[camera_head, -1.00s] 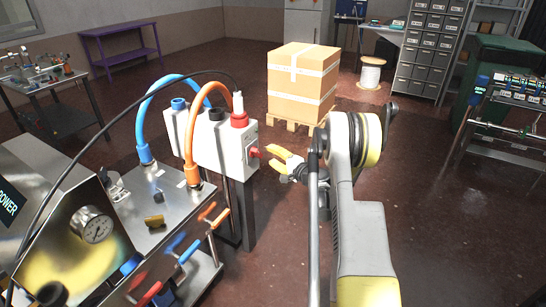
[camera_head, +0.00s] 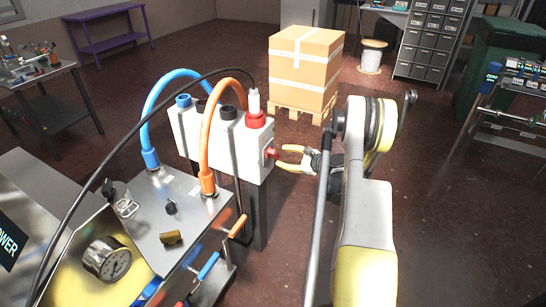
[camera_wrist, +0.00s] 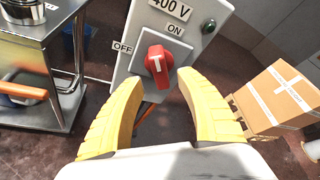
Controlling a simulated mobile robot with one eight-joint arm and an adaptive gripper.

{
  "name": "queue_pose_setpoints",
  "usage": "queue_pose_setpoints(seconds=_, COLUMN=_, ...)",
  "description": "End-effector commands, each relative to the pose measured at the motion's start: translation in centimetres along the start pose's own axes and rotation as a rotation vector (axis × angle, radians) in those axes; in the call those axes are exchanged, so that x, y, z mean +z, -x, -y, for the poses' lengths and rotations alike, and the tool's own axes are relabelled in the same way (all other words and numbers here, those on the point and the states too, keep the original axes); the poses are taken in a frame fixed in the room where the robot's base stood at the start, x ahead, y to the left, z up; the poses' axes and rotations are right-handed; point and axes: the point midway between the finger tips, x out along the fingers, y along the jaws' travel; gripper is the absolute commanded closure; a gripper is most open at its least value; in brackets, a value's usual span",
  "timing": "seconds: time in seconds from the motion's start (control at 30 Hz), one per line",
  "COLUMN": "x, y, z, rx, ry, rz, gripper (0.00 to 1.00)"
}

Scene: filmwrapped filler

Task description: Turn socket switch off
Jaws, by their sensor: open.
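The socket switch is a red rotary knob (camera_wrist: 157,61) on a grey panel (camera_wrist: 205,18) in the wrist view. The white mark on the knob is close to upright, nearer the ON label. In the head view the red knob (camera_head: 270,153) sticks out from the right side of the white socket box (camera_head: 255,168). My gripper (camera_head: 291,158) is open, its yellow fingers facing the knob. In the wrist view the gripper (camera_wrist: 160,85) has one finger on each side below the knob; whether they touch it cannot be told.
A metal machine with a pressure gauge (camera_head: 107,258) and blue and orange hoses (camera_head: 213,130) stands left of the box. Taped cartons (camera_head: 305,67) sit on a pallet behind.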

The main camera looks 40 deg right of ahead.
Motion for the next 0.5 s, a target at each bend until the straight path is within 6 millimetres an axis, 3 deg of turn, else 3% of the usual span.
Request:
queue_pose_setpoints(seconds=0.2, x=-0.1, y=-3.9, z=-0.1, rx=0.001, ry=0.001, rz=0.000, gripper=0.57)
queue_pose_setpoints(seconds=0.5, x=0.0, y=-5.2, z=0.1, rx=-0.001, ry=0.002, rz=-0.001, gripper=0.57)
